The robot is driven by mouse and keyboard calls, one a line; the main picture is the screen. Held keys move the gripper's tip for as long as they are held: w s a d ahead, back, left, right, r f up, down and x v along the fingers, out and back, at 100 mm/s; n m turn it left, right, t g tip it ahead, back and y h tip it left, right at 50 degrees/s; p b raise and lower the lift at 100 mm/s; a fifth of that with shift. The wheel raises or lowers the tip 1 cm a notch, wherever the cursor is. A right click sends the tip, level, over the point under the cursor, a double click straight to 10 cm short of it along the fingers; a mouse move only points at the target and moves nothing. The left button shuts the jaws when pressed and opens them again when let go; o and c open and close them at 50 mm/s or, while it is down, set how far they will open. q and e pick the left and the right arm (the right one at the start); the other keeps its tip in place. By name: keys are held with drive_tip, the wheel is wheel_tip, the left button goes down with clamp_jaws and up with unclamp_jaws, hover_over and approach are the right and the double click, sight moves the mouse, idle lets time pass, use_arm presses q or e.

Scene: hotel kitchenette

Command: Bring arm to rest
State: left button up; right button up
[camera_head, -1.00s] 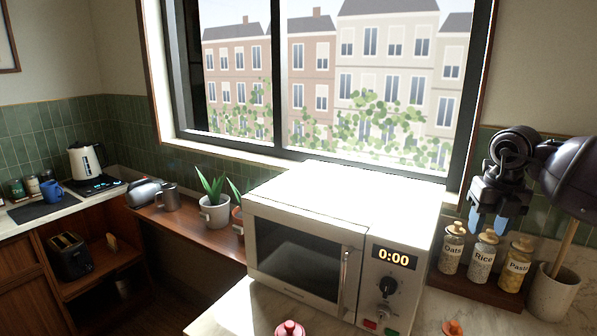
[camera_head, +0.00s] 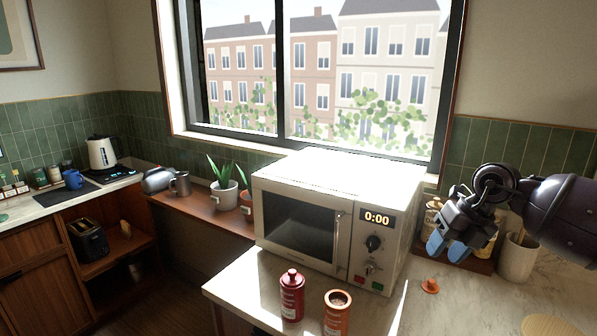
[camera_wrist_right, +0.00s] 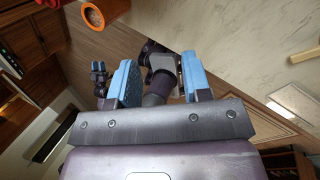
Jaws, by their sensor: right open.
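My right arm comes in from the right edge of the head view. Its gripper (camera_head: 439,250) hangs empty above the counter, right of the microwave and in front of the storage jars, with the blue-tipped fingers pointing down and left. In the right wrist view the two blue fingers (camera_wrist_right: 160,78) stand wide apart with nothing held between them. Dark and grey parts of my own body show beyond and between the fingers there.
A white microwave (camera_head: 303,231) stands on the marble counter (camera_head: 238,285). A red bottle (camera_head: 292,297) and an open orange jar (camera_head: 337,314) stand before it. An orange lid (camera_head: 430,286) lies to their right. A utensil crock (camera_head: 516,258) and a round board (camera_head: 553,327) are farther right.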

drive_tip(key=s+a+m+t+y, duration=0.3)
drive_tip(key=a+t+y, duration=0.1)
drive_tip(key=a+y, duration=0.4)
drive_tip(key=s+a+m+t+y, duration=0.3)
drive_tip(key=s+a+y, duration=0.15)
drive_tip(key=a, duration=0.55)
drive_tip(key=s+d+f+m+t+h, duration=0.35)
drive_tip(key=d+f+m+h, duration=0.3)
drive_tip(key=m+h, duration=0.4)
drive_tip(key=s+d+f+m+t+h, duration=0.4)
drive_tip(key=d+m+h, duration=0.35)
drive_tip(key=m, duration=0.65)
drive_tip(key=s+d+f+m+g, duration=0.1)
drive_tip(key=s+f+m+g, duration=0.2)
drive_tip(key=s+f+g, duration=0.5)
drive_tip(key=s+d+f+m+g, duration=0.15)
drive_tip(key=s+f+g, duration=0.25)
drive_tip(key=s, duration=0.9)
use_arm(q)
wheel_tip(320, 180, down, 10)
drive_tip(key=b, duration=1)
drive_tip(key=shift+s+d, duration=0.2)
use_arm(e)
drive_tip(key=w+f+t, duration=0.3)
drive_tip(key=f, duration=0.7)
drive_tip(key=w+f+t+y, duration=0.1)
drive_tip(key=w+f+t, duration=0.3)
drive_tip(key=f, duration=0.7)
drive_tip(key=shift+a+f, duration=0.2)
drive_tip(key=shift+a, duration=0.1)
